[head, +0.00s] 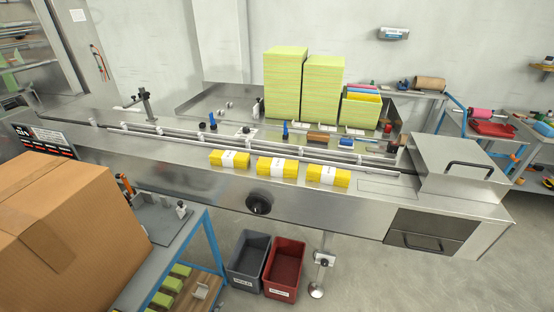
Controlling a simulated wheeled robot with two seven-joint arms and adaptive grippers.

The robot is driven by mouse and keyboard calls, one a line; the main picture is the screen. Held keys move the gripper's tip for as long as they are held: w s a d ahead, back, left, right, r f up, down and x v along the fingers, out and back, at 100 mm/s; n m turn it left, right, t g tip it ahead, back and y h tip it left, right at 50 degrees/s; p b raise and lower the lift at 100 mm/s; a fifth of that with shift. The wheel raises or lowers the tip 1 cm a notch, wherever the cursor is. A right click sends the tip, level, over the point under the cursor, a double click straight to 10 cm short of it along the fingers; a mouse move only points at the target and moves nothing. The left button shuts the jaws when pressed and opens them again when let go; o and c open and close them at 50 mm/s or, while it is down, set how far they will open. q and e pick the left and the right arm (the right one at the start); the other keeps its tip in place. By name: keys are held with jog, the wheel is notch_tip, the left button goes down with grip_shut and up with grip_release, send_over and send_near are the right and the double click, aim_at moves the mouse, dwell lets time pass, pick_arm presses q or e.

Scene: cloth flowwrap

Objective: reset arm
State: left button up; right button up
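Neither of my arms nor grippers shows in the head view. Three yellow packs with white bands lie in a row on the steel machine (330,208): a left pack (230,159), a middle pack (277,168) and a right pack (328,176). They lie flat and apart, in front of the long metal rails (250,146).
A large cardboard box (65,225) fills the lower left, beside a blue-framed cart (185,235). A grey bin (248,258) and a red bin (284,266) stand on the floor. Floor at lower right is clear.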

pick_arm(q)
jog(key=s+a+f+n+g+p, duration=0.1)
jog(key=s+f+n+g+p, duration=0.1)
jog(key=s, duration=0.9)
jog(key=s+a+f+n+g+p, duration=0.2)
jog(key=s+f+g+p, duration=0.1)
jog(key=s, duration=0.9)
jog(key=s+a+f+n+g+y+p, duration=0.1)
jog(key=s+p, duration=0.3)
jog(key=s, duration=0.7)
jog(key=shift+s+a+f+n+g+p, duration=0.4)
jog(key=shift+a+f+n+g, duration=0.25)
jog(key=shift+f+n+g, duration=0.2)
pick_arm(e)
jog(key=s+r, duration=0.7)
jog(key=r, duration=0.1)
jog(key=shift+g, duration=0.4)
pick_arm(q)
jog(key=shift+w, duration=0.1)
pick_arm(e)
jog(key=shift+a, duration=0.1)
